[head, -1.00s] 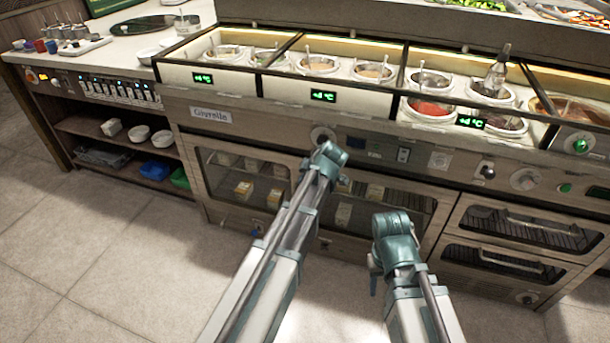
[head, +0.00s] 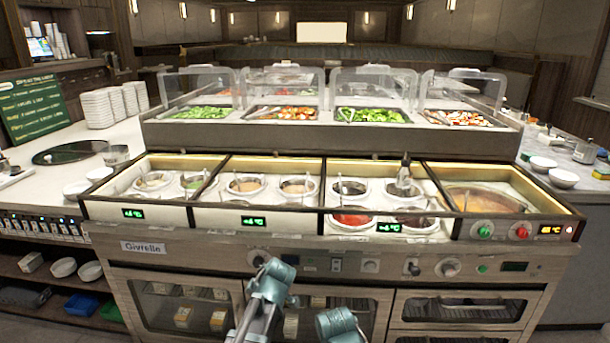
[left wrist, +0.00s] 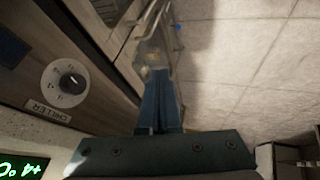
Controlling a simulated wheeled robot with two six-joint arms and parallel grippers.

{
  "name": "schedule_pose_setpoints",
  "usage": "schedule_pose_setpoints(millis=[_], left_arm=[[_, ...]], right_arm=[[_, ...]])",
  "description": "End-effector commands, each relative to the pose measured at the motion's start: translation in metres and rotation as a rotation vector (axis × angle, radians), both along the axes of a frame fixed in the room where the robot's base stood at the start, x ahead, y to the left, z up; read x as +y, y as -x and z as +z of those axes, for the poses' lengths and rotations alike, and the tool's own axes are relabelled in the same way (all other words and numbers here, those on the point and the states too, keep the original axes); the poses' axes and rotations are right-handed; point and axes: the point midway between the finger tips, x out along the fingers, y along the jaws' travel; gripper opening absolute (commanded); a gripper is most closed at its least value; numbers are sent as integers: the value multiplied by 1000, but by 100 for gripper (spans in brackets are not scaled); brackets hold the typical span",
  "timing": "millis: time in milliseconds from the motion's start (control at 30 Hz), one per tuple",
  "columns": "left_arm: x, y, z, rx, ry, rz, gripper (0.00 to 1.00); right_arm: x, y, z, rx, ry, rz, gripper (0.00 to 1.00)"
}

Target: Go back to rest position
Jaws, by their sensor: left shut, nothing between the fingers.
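In the left wrist view my left gripper (left wrist: 159,76) is shut and empty, its dark blue fingers side by side. It is close to the front of the sauce counter (left wrist: 105,48), with the pale tiled floor (left wrist: 245,60) beyond. In the head view my left arm and my right arm show at the bottom centre, in front of the counter's front panel (head: 205,255). Neither gripper's fingers can be made out there. The right gripper is hidden or out of frame.
The front panel carries knobs and switches; a chiller knob (left wrist: 64,84) is near my left gripper. Sauce wells with pots (head: 351,188) line the counter, with a salad bar (head: 330,130) behind. A worktop with stacked plates (head: 97,108) stands at the left.

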Motion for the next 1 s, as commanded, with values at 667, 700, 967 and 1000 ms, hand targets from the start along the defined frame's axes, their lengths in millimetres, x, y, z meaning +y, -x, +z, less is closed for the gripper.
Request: schedule_pose_setpoints(millis=[667, 700, 967, 1000], left_arm=[[-111, 199, 179, 734, -77, -1482, 0], [-114, 205, 183, 748, -76, -1537, 0], [-121, 219, 189, 779, -74, -1680, 0], [-121, 219, 189, 778, -74, -1682, 0]], right_arm=[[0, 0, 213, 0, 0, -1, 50], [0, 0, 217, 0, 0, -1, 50], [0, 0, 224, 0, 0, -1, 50], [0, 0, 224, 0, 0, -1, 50]])
